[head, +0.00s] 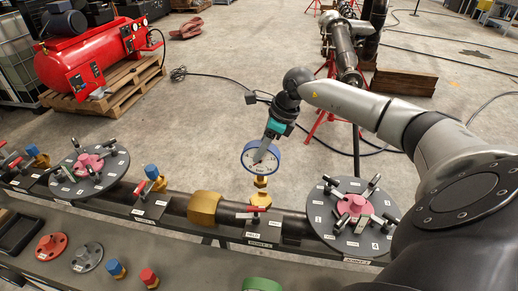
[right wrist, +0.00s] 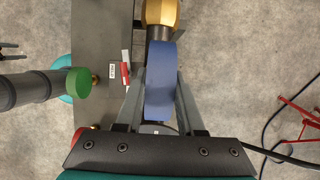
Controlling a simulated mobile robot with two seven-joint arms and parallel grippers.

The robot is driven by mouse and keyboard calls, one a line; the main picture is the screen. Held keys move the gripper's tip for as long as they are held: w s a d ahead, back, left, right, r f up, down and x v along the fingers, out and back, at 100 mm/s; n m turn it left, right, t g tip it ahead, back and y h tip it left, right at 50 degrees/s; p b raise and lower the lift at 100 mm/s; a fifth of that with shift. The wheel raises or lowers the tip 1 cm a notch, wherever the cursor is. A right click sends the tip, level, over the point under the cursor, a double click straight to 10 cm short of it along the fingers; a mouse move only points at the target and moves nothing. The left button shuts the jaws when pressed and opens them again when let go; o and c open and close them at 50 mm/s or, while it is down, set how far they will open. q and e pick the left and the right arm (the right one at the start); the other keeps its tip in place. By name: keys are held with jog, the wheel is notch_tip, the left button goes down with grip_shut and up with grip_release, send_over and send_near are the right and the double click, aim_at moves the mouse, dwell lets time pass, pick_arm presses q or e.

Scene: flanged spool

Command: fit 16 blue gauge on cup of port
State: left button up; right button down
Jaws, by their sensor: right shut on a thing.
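The blue gauge (head: 249,165), with a round white dial and blue rim, is upright over the pipe in the head view. My right gripper (head: 267,146) is shut on it from above. In the right wrist view the blue rim (right wrist: 161,80) lies between the two fingers. Directly below the gauge is a brass fitting (head: 259,197) on the pipe, with a red handle at its foot. Brass shows between dial and fitting; I cannot tell whether the gauge's stem is inside the cup or just above it. The number on the gauge is not readable. My left gripper is not in view.
Grey flange discs with pink hubs stand left (head: 89,170) and right (head: 353,216) along the pipe. A large brass coupling (head: 204,208) is left of the port. Loose parts, including a red flange (head: 51,246), lie on the bench. A red compressor (head: 83,61) stands behind.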

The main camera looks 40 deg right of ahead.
aim_at(261, 172)
jog(key=shift+s+f+b, duration=0.2)
jog(key=shift+f+b, duration=0.4)
jog(key=shift+f, duration=0.1)
notch_tip(261, 172, down, 3)
jog(key=shift+b, duration=1.05)
jog(key=shift+f+b, duration=0.35)
jog(key=shift+f, duration=0.2)
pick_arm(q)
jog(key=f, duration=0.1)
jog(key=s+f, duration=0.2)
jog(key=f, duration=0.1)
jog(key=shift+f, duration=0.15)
pick_arm(e)
jog(key=shift+f, duration=0.15)
pick_arm(q)
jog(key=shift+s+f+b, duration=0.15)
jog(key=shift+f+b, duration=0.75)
jog(key=shift+b, duration=0.05)
pick_arm(e)
jog(key=shift+f, duration=1.1)
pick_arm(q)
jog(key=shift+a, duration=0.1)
pick_arm(e)
jog(key=shift+c, duration=2.2)
grip_release()
